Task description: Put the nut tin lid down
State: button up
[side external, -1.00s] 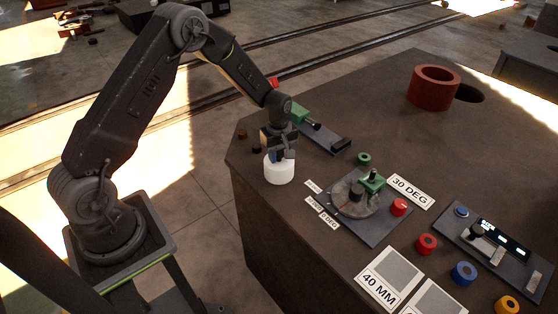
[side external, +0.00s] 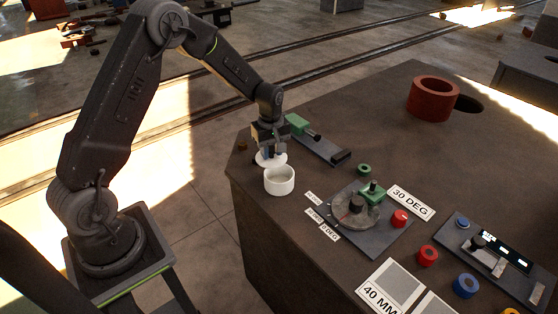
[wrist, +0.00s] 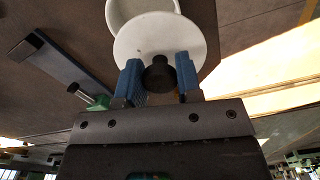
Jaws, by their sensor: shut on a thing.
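The nut tin lid (side external: 271,159) is a white disc with a dark knob, held by my gripper (side external: 270,150) just behind and above the tin. In the wrist view the blue fingertips of my gripper (wrist: 160,80) are shut on the knob of the lid (wrist: 150,38). The white nut tin (side external: 279,182) stands open near the table's left edge. In the wrist view the tin's rim (wrist: 116,10) shows partly behind the lid. The tin's contents cannot be made out.
A green clamp on a dark plate (side external: 322,147) lies right of my gripper. The dial plate with a green block (side external: 355,215) is to the tin's right. A large red ring (side external: 433,99) stands farther back. Bare tabletop (side external: 370,120) lies between.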

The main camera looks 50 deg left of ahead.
jog(key=s+a+r, duration=0.5)
jog(key=a, duration=0.1)
send_over(310, 168)
notch_tip(310, 168, down, 11)
jog(key=shift+w+f, duration=0.1)
jog(key=shift+a+f, duration=0.1)
jog(key=shift+f, duration=1.8)
jog(key=shift+f, duration=0.1)
jog(key=o, duration=0.9)
jog(key=shift+f, duration=0.1)
jog(key=shift+o, duration=0.2)
notch_tip(310, 168, up, 13)
jog(key=shift+f, duration=0.2)
